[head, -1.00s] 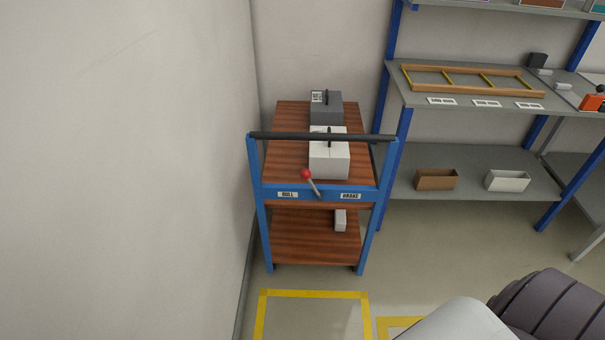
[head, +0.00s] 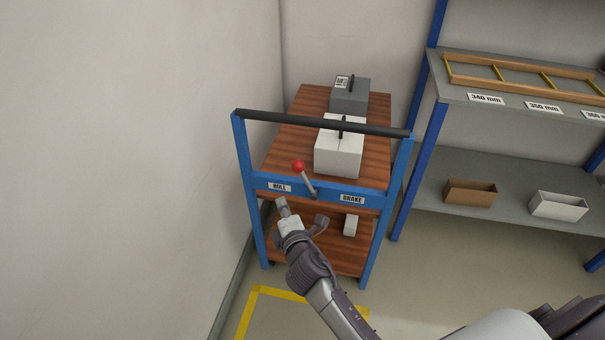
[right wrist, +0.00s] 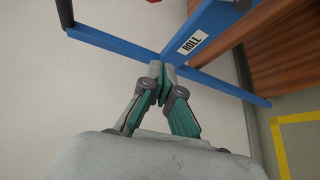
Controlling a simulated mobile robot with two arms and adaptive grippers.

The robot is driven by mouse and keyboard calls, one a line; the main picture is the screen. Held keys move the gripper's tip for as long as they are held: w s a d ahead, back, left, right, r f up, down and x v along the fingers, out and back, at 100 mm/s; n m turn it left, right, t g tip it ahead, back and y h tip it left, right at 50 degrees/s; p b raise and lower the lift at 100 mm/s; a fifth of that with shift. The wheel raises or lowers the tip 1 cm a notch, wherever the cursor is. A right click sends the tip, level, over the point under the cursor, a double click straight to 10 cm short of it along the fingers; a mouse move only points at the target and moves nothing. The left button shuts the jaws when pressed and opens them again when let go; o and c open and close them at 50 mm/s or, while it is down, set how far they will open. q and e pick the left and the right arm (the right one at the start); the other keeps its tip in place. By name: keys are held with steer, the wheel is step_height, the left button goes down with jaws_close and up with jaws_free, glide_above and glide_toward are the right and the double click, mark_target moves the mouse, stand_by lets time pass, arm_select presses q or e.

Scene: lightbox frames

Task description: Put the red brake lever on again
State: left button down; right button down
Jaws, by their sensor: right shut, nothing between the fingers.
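The brake lever, with a red ball knob (head: 299,166) on a grey shaft, sits on the blue front bar (head: 326,188) of a trolley. It leans left, towards the ROLL label (head: 280,187) and away from the BRAKE label (head: 352,198). My right gripper (head: 281,203) is shut and empty, just below the ROLL label and lower left of the knob, not on the lever. In the right wrist view its shut fingertips (right wrist: 158,70) show close to the blue frame; I cannot tell whether they touch it. A red sliver (right wrist: 153,1) shows at the top edge there. My left gripper is out of view.
The trolley carries a white box (head: 338,158) and a grey box (head: 349,100) on its top shelf. A black handle bar (head: 320,124) crosses above the lever. The wall (head: 120,150) is close on the left; a grey shelf rack (head: 520,175) stands at right.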

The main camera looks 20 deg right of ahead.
mark_target(305, 179)
steer(key=shift+w+d+r+n+t, duration=0.1)
steer(key=shift+r+n+t, duration=0.05)
steer(key=shift+r, duration=0.45)
steer(key=shift+w+r+n+t, duration=0.1)
steer(key=shift+r+n+t, duration=0.05)
steer(key=shift+r, duration=0.4)
steer(key=shift+w, duration=0.1)
steer(key=w+d, duration=0.4)
steer(key=w, duration=0.4)
steer(key=shift+w+d+f+p, duration=0.15)
steer(key=shift+d+f+p, duration=0.05)
steer(key=shift+p, duration=0.25)
